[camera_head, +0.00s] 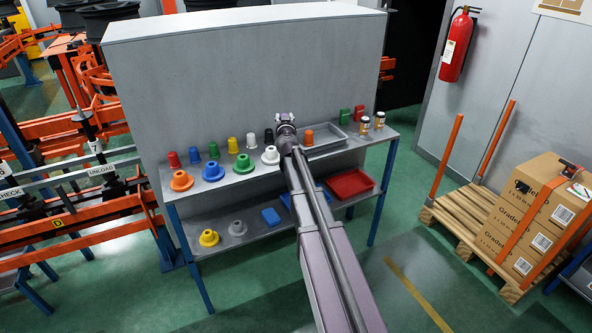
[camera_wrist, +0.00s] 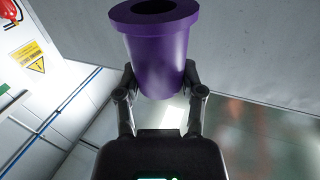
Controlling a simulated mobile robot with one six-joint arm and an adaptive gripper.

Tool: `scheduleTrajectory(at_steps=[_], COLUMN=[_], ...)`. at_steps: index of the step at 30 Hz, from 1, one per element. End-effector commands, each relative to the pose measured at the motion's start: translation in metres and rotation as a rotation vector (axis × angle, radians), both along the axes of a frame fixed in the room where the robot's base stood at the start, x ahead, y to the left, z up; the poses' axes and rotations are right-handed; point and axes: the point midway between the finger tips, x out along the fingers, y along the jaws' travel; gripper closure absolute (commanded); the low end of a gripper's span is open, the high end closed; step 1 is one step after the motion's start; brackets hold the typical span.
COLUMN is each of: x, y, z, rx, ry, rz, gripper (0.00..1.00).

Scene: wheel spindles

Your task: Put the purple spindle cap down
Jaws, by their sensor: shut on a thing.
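The purple spindle cap (camera_wrist: 161,50) is a tapered, hollow cup with a wide rim, and it fills the upper middle of the wrist view. My gripper (camera_wrist: 162,92) is shut on its narrower part, one finger on each side. In the head view my gripper (camera_head: 286,122) is at the far end of my arm, over the back of the grey table (camera_head: 330,158). The purple cap is hidden or too small to tell there.
Several coloured caps stand on the tabletop's left, including a green one (camera_head: 243,164) and a white one (camera_head: 270,156). An orange cap (camera_head: 309,137) and a grey tray (camera_head: 328,149) are right of my gripper. A grey panel (camera_head: 240,70) rises behind. The lower shelf holds a red tray (camera_head: 350,184).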

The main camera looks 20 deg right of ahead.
Motion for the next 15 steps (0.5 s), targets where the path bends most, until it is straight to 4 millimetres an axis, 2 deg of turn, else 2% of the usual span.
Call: scheduleTrajectory(at_steps=[1,15], x=[-0.006,-0.037], y=[0.005,0.054], z=[-0.018,-0.094], rx=[0.000,0.000], ry=[0.000,-0.005], rz=[0.025,0.267], gripper=[0.89,0.89])
